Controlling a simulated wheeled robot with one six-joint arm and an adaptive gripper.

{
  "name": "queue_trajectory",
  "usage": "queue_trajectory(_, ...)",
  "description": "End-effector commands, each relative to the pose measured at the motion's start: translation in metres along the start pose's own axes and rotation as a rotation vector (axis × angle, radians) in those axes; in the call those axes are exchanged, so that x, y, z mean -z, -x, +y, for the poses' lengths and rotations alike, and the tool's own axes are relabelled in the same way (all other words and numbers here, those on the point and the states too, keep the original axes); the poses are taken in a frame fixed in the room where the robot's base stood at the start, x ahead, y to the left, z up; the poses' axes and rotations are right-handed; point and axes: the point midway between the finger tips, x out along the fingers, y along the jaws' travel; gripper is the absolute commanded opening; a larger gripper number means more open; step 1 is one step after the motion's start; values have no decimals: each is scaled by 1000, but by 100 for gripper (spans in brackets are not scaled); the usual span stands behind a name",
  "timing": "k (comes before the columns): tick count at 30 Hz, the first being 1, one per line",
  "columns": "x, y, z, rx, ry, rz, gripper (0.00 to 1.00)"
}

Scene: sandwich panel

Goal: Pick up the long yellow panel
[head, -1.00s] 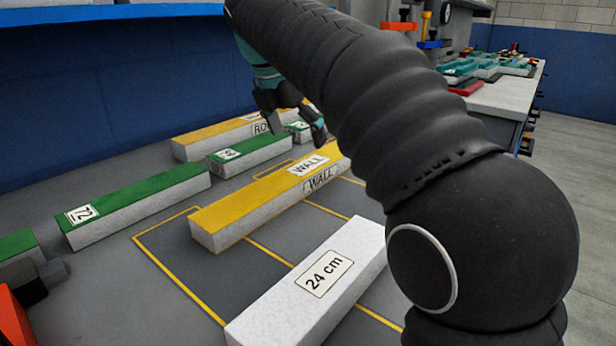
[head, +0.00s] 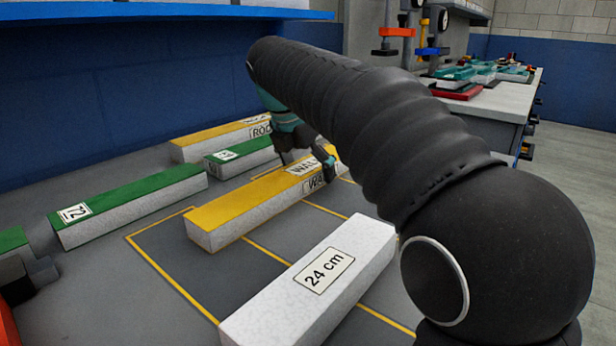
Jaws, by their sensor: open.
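The long yellow-topped panel marked WALL (head: 225,207) lies flat in the head view, with pale speckled sides. Its far end is hidden behind my arm. My gripper (head: 307,165) is open, with its fingers pointing down at the panel's WALL label. One finger shows by the panel's back side and the other by its front side. I cannot tell whether they touch it. A second yellow panel (head: 205,142), with a partly hidden label starting RO, lies behind it.
A long green panel (head: 130,202) marked 72 and a shorter green panel (head: 235,160) lie to the left and behind. A white 24 cm panel (head: 310,290) lies in front. Yellow floor lines (head: 165,272) mark bays. A workbench (head: 495,105) stands at the back right.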

Motion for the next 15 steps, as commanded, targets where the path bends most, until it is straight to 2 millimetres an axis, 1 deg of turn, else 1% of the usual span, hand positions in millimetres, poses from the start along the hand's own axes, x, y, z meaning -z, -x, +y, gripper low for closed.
queue_trajectory(1, 0, 0, 0, 0, 0, 0, 97)
queue_trajectory(2, 0, 0, 0, 0, 0, 0, 94)
queue_trajectory(3, 0, 0, 0, 0, 0, 0, 84)
queue_trajectory(5, 0, 0, 0, 0, 0, 0, 69)
queue_trajectory(6, 0, 0, 0, 0, 0, 0, 59)
queue_trajectory(8, 0, 0, 0, 0, 0, 0, 44)
queue_trajectory(9, 0, 0, 0, 0, 0, 0, 34)
queue_trajectory(10, 0, 0, 0, 0, 0, 0, 27)
queue_trajectory(11, 0, 0, 0, 0, 0, 0, 22)
queue_trajectory(15, 0, 1, 0, 0, 0, 0, 22)
